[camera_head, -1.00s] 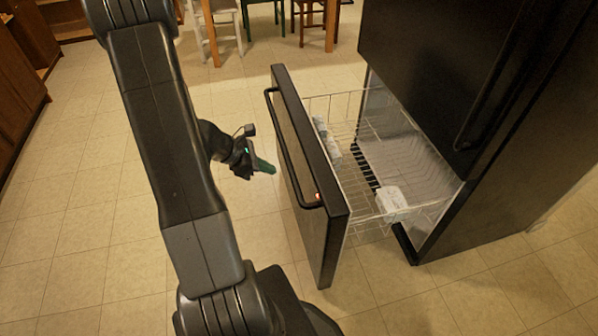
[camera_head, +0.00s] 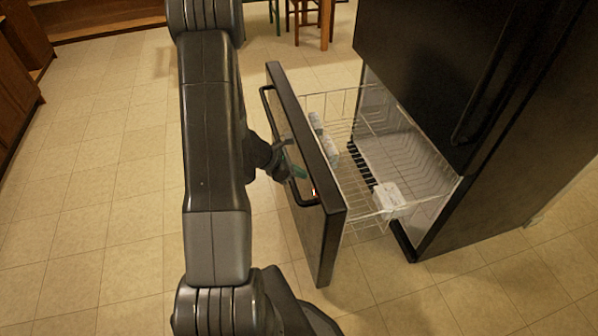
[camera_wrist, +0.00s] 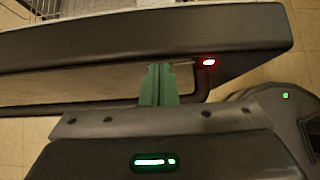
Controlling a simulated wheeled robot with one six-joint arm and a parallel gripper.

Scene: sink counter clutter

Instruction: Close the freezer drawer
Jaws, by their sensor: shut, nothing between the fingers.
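The freezer drawer (camera_head: 312,180) is pulled far out of the black fridge (camera_head: 440,75). Its black front faces left, with a bar handle (camera_head: 284,150) along it. My gripper (camera_head: 300,173) is at the drawer front, over the handle near its nearer end. In the wrist view my gripper's green fingers (camera_wrist: 159,84) are shut together with nothing between them. Their tips reach past the handle bar (camera_wrist: 80,110) to the drawer's front panel (camera_wrist: 110,80); whether they touch it is hard to tell.
A wire basket (camera_head: 362,122) in the drawer holds white packages (camera_head: 330,148) and a white box (camera_head: 389,197). Wooden cabinets (camera_head: 18,85) stand at the far left. Chairs and table legs (camera_head: 325,22) are at the back. The tiled floor left of the drawer is clear.

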